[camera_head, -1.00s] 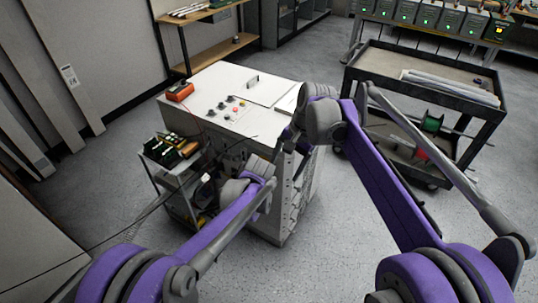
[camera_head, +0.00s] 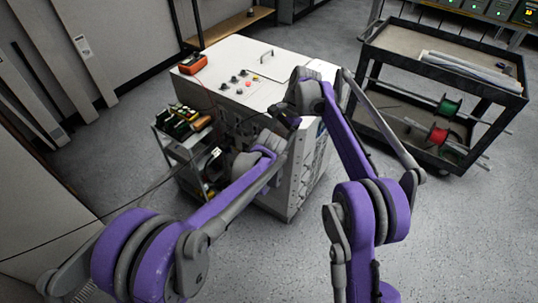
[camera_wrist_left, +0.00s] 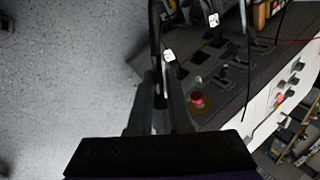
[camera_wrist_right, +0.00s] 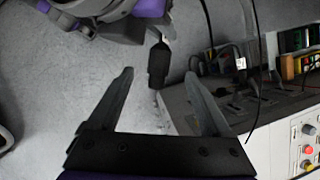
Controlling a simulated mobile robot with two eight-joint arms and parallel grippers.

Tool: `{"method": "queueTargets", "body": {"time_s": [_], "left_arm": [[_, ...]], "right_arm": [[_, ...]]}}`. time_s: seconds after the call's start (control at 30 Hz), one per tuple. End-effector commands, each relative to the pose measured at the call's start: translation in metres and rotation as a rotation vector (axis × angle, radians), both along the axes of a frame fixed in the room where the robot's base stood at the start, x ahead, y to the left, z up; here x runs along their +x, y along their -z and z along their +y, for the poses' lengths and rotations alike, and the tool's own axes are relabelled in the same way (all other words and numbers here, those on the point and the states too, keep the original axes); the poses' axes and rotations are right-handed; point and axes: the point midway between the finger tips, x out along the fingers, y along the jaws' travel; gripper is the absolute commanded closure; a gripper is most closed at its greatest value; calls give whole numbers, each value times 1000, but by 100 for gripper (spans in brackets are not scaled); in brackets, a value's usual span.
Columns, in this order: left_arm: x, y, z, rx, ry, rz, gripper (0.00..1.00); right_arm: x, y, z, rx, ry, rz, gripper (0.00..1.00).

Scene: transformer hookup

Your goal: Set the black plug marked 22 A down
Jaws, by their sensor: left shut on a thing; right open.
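In the left wrist view my left gripper (camera_wrist_left: 161,90) is shut on a black plug (camera_wrist_left: 168,57) with a small white label. The label's writing is too small to read. A second black piece with a white label (camera_wrist_left: 213,20) shows farther off to the right. My right gripper (camera_wrist_right: 160,92) is open and empty, its fingers spread in the right wrist view. Beyond its fingers hangs a dark cylindrical part (camera_wrist_right: 158,64), and I cannot tell which item it is. In the head view my arm links hide most of both grippers.
The white cabinet (camera_head: 235,65) has knobs and a red tester (camera_head: 193,64) on top. A small cart (camera_head: 180,146) with coloured items stands at its left. A black trolley (camera_head: 437,65) with cable spools stands at the right. Black cable runs across the left. The front floor is clear.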

Motion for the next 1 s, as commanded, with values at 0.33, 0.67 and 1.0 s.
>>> {"method": "queueTargets", "body": {"time_s": [0.33,0.67,1.0], "left_arm": [[0,0,0,0,0,0,100],[0,0,0,0,0,0,100],[0,0,0,0,0,0,100]], "right_arm": [[-9,53,21,-1,-2,-1,18],[-11,66,26,0,-1,-2,18],[-11,66,26,0,-1,-2,52]]}}
